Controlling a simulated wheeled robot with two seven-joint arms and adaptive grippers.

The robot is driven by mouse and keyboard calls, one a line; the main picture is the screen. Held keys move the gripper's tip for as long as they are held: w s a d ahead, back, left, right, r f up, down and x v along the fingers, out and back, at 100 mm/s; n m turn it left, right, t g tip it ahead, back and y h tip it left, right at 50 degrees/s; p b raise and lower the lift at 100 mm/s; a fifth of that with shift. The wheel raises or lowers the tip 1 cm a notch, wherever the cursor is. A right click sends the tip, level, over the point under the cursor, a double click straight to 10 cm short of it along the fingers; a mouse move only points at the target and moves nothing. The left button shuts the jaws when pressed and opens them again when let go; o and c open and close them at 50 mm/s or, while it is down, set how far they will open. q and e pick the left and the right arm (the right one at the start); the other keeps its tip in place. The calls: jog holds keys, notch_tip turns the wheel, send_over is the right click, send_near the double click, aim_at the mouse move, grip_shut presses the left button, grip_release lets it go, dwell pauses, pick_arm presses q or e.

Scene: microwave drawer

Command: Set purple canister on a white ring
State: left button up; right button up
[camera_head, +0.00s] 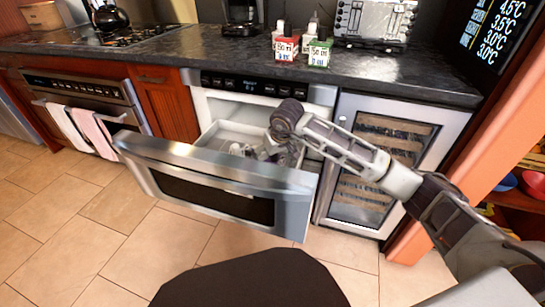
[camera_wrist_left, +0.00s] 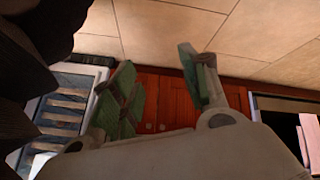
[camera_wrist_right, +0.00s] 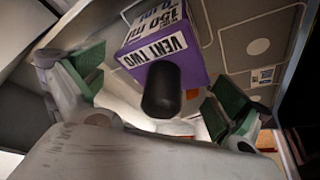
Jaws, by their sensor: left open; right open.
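The purple canister (camera_wrist_right: 190,40) has a white label and a black rounded cap (camera_wrist_right: 162,90); in the right wrist view it is in the open microwave drawer (camera_head: 222,133). My right gripper (camera_wrist_right: 157,90) is open, with one finger on each side of the cap, and I see no clear contact. In the head view my right gripper (camera_head: 265,150) reaches into the drawer and hides much of its inside. A round pale marking (camera_wrist_right: 258,47) shows beside the canister; I cannot tell surely that it is a white ring. My left gripper (camera_wrist_left: 160,85) is open and empty, away from the drawer.
The drawer's front panel (camera_head: 210,190) juts out over the tiled floor. On the dark counter (camera_head: 190,60) above stand a red bottle (camera_head: 285,47), a green bottle (camera_head: 320,52) and a toaster (camera_head: 375,22). A glass-front cooler (camera_head: 385,165) is to the right.

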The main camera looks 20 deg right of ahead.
pick_arm(q)
jog(key=shift+s, duration=0.15)
pick_arm(e)
jog(key=shift+r, duration=0.15)
jog(key=shift+s+r, duration=0.1)
jog(key=shift+r, duration=0.25)
pick_arm(q)
notch_tip(320, 180, up, 7)
jog(key=a+g+y+p, duration=0.1)
jog(key=p, duration=0.2)
jog(key=shift+s+a+m, duration=0.2)
jog(key=shift+a+m, duration=0.05)
jog(key=shift+m, duration=0.05)
pick_arm(e)
jog(key=v, duration=1.1)
jog(key=shift+r, duration=0.15)
